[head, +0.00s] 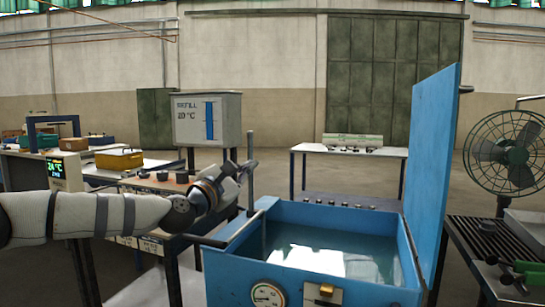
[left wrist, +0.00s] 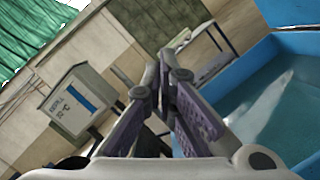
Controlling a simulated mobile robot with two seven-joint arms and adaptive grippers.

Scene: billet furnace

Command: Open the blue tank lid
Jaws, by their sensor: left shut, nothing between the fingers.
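The blue tank (head: 318,220) stands in the middle right of the head view, with water (head: 320,255) inside. Its blue lid (head: 431,150) stands almost upright along the tank's right side, so the tank is open on top. My left gripper (head: 248,167) is shut and empty, above and beside the tank's left rim, apart from the lid. In the left wrist view its fingers (left wrist: 165,62) are together, with the tank's water (left wrist: 275,105) to their right. My right gripper is in neither view.
A grey refill panel (head: 206,120) stands behind my left arm. A white-topped table (head: 350,150) is behind the tank. A green fan (head: 510,150) and a dark slatted table (head: 490,238) are at the right. Open floor lies behind the tank.

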